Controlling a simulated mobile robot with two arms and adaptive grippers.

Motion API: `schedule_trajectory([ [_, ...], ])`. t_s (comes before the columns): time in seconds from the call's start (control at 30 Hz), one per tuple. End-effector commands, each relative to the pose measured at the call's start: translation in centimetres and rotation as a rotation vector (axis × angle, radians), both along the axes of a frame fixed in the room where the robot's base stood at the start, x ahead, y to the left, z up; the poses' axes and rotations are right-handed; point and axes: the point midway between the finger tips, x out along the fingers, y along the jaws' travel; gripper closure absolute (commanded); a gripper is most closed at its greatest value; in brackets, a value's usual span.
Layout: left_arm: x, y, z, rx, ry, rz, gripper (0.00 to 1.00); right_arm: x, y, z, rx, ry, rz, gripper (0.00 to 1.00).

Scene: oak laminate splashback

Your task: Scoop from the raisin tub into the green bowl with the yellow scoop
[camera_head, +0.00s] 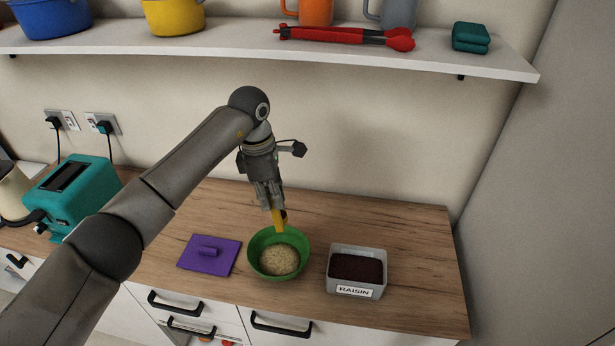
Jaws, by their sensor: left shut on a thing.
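My left gripper (272,205) is above the back part of the green bowl. It is shut on the yellow scoop (279,219), which points down over the bowl; the gripper hides much of it. The green bowl (256,247) stands on the wooden counter and holds a pale, grainy heap (278,261). The raisin tub (355,292) is a grey open box to the right of the bowl, labelled RAISIN, with dark contents (356,268). I cannot tell whether the scoop holds anything. My right gripper is not in view.
A teal toaster (72,190) stands further left. A white shelf (240,38) with pots, cups and red tongs (345,36) runs above. The counter (420,250) is clear right of the tub.

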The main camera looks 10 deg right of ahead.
Motion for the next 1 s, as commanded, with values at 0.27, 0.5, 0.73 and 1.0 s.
schedule_trajectory([
  [0.27, 0.9, -6.9, 1.0, -0.037, -0.001, 0.433, 1.00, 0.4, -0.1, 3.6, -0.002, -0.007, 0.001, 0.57],
  [0.5, 0.7, -8.1, 0.4, -0.053, -0.008, 0.530, 1.00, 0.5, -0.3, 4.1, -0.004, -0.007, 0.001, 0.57],
  [0.73, 0.4, -7.4, -0.9, -0.111, -0.014, 0.531, 1.00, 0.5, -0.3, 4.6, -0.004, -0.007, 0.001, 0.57],
  [1.0, 0.3, -7.1, -2.0, -0.177, -0.027, 0.527, 1.00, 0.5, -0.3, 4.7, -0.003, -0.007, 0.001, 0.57],
])
